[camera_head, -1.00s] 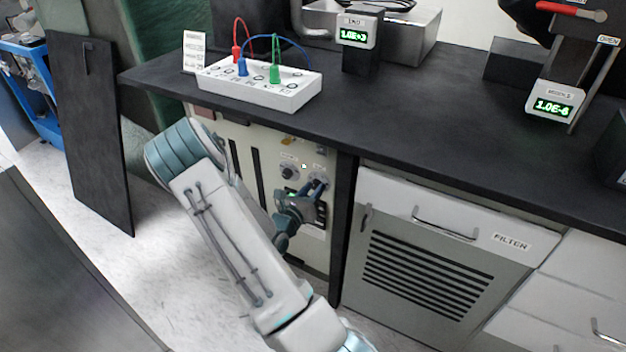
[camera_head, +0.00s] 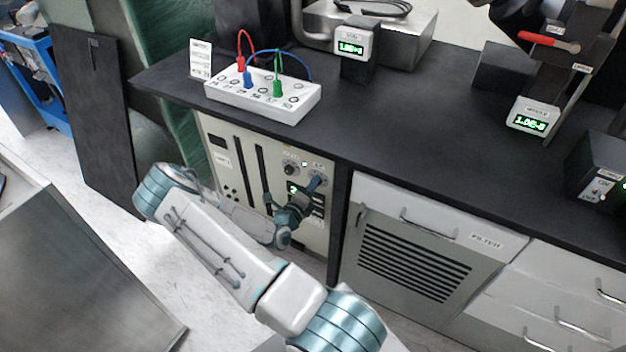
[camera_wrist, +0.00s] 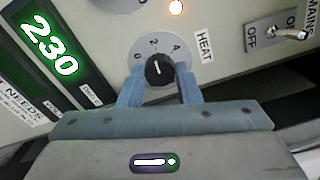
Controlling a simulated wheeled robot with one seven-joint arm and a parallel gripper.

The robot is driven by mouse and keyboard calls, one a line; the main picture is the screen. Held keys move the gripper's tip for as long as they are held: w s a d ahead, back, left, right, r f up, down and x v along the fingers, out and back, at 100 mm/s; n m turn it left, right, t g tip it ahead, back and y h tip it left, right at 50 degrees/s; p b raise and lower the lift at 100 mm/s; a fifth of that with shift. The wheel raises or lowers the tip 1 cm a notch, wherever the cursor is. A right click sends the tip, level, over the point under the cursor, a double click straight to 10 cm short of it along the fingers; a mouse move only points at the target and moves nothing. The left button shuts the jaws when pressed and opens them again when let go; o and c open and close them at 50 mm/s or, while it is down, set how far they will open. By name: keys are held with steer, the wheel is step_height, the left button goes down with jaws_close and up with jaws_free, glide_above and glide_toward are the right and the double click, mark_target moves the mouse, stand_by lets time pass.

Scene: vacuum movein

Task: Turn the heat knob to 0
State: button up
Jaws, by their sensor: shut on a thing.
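The heat knob (camera_wrist: 158,71) is a small black dial with a white mark, on a grey scale plate (camera_wrist: 140,48) labelled HEAT. The figures 0, 2 and 4 show on the plate. The white mark points roughly up the picture, near the 2; its exact setting is hard to read. My gripper (camera_wrist: 160,88) is shut on the knob, with one blue finger on each side. In the head view my gripper (camera_head: 314,184) is at the upper right of the beige control panel (camera_head: 228,180) and largely covers the knob.
A green display (camera_wrist: 50,48) reads 230 left of the knob. A MAINS toggle switch (camera_wrist: 289,34) is to the right. Another knob (camera_head: 290,168) sits left of my gripper. The black worktop (camera_head: 400,120) overhangs the panel.

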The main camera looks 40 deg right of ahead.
steer(key=shift+w+a+n+p, duration=0.1)
steer(key=shift+n+p, duration=0.9)
steer(key=shift+n, duration=1.55)
steer(key=shift+w+a+n+p, duration=0.1)
steer(key=shift+n+p, duration=0.9)
steer(key=shift+n, duration=1.55)
steer(key=o, duration=1)
steer(key=shift+c, duration=0.2)
steer(key=shift+d, duration=0.1)
steer(key=shift+s, duration=0.1)
steer(key=v, duration=1.4)
steer(key=shift+d, duration=0.15)
